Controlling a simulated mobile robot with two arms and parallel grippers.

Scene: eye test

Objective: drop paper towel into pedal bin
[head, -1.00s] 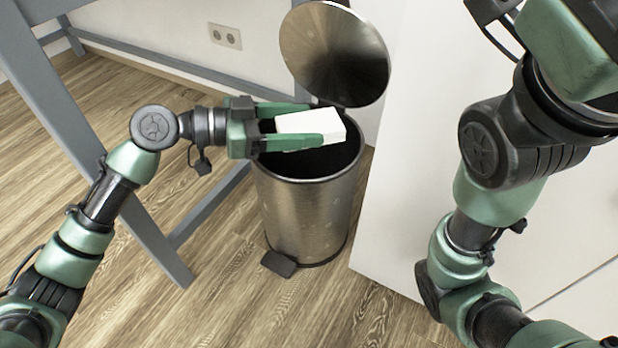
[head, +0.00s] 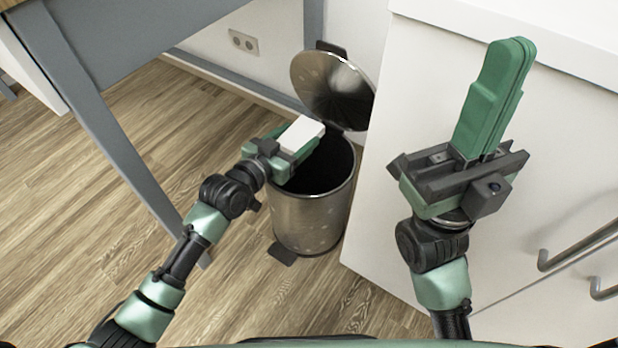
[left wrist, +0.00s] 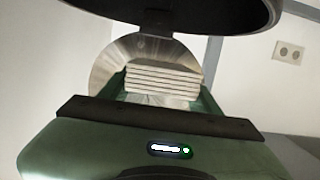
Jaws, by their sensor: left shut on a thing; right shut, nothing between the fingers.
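The pedal bin (head: 310,225) is a brushed-steel cylinder on the floor with its round lid (head: 325,85) tilted up and a dark interior. My left gripper (head: 307,140) is shut on the paper towel (head: 302,133), a white folded block, above the left part of the bin's opening. The left wrist view shows the paper towel (left wrist: 163,80) as a layered stack between the green fingers, with the metallic lid (left wrist: 105,72) behind it. My right gripper (head: 515,50) is shut and empty, fingers up, in front of the white cabinet.
The white cabinet (head: 480,270) with metal handles (head: 580,245) stands right of the bin. A grey table frame (head: 100,130) stands to the left. A wall socket (head: 243,42) is behind. Wooden floor (head: 110,200) is free left of the bin.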

